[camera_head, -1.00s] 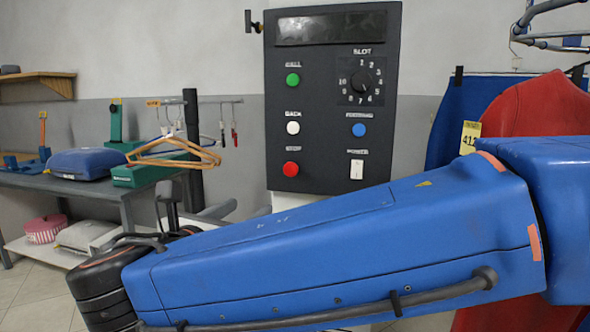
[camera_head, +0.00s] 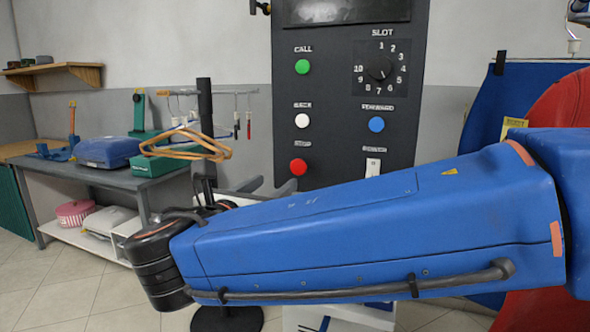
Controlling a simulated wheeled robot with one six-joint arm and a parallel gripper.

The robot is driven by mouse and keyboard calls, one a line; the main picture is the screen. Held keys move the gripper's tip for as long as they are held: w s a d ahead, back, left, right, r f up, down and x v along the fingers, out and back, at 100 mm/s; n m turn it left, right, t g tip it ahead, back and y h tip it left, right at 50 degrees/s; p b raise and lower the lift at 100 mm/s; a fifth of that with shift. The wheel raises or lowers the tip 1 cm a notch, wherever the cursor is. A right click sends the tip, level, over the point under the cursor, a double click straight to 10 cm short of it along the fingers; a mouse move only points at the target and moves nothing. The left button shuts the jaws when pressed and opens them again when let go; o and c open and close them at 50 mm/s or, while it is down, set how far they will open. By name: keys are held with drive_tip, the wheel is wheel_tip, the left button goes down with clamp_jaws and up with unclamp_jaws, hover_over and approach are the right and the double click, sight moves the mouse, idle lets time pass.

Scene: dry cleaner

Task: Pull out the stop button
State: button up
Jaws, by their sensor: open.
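The red stop button (camera_head: 298,167) is on the lower left of the dark control panel (camera_head: 340,110), below the white back button (camera_head: 301,120). Its label is blurred now, and I cannot tell how far it stands out. My blue arm crosses the picture in front of the panel's lower edge, just below the button. My gripper (camera_head: 232,188) shows only in part as dark pieces behind the arm, left of and lower than the button. It is open, and nothing is seen between its jaws. It appears apart from the button.
Orange hangers (camera_head: 190,150) hang at left near a workbench (camera_head: 120,178).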

sight(297, 166)
drive_tip(key=x, duration=1.2)
drive_tip(key=shift+w+d, duration=0.1)
drive_tip(key=shift+w, duration=0.2)
